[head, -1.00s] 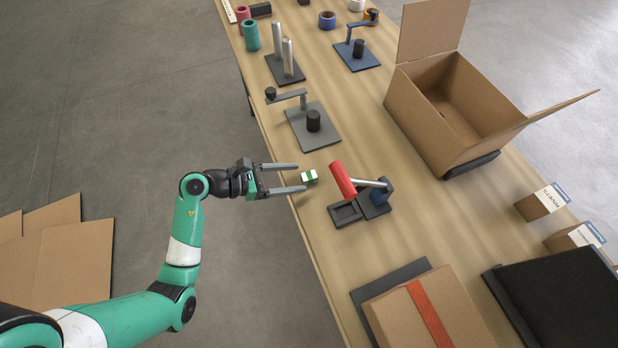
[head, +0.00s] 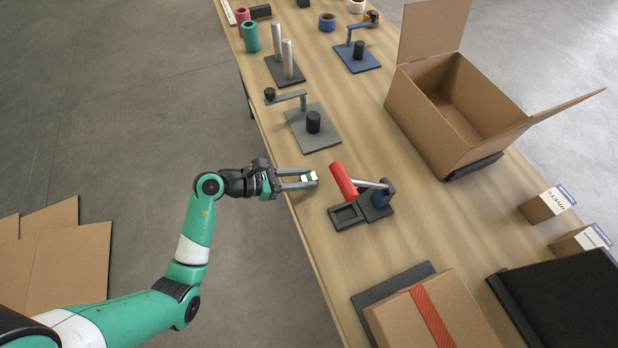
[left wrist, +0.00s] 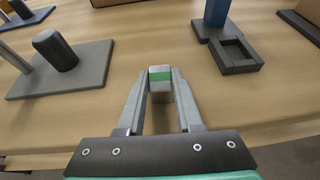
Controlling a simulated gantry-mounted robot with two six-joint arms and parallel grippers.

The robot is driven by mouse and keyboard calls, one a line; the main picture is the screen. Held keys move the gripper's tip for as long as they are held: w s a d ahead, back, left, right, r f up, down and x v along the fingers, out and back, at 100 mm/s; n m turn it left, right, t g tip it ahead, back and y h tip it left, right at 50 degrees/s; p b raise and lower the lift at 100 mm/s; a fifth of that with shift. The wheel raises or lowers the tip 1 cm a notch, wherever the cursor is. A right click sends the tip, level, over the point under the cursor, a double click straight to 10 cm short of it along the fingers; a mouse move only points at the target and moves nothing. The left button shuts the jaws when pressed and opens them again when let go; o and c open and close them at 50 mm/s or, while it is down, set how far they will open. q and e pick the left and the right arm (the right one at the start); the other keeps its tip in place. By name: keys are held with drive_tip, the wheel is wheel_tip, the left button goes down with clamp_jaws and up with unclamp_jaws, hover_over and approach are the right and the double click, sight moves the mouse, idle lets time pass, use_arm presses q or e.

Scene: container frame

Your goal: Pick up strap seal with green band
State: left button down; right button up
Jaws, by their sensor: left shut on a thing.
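The strap seal with green band (head: 309,176) is a small pale block with a green stripe, near the table's left edge. It also shows in the left wrist view (left wrist: 160,76), between the fingertips. My left gripper (head: 310,179) is shut on it, one finger on each side, and the fingers also show in the left wrist view (left wrist: 161,84). I cannot tell whether the block touches the table. My right gripper is out of view.
An open carton (head: 418,112) stands farther right. A taped box (head: 392,318) lies at the front.

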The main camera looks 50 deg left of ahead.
sight(303, 179)
use_arm(q)
drive_tip(key=shift+r+p, duration=0.4)
drive_tip(key=shift+r, duration=0.15)
wheel_tip(303, 179, up, 3)
drive_tip(key=shift+p, duration=1)
drive_tip(key=s+d+r+p, duration=0.5)
drive_tip(key=s+r, duration=0.4)
drive_tip(key=s, duration=0.3)
drive_tip(key=shift+s+d+p, duration=0.25)
drive_tip(key=shift+d+p, duration=0.15)
drive_tip(key=shift+d, duration=0.3)
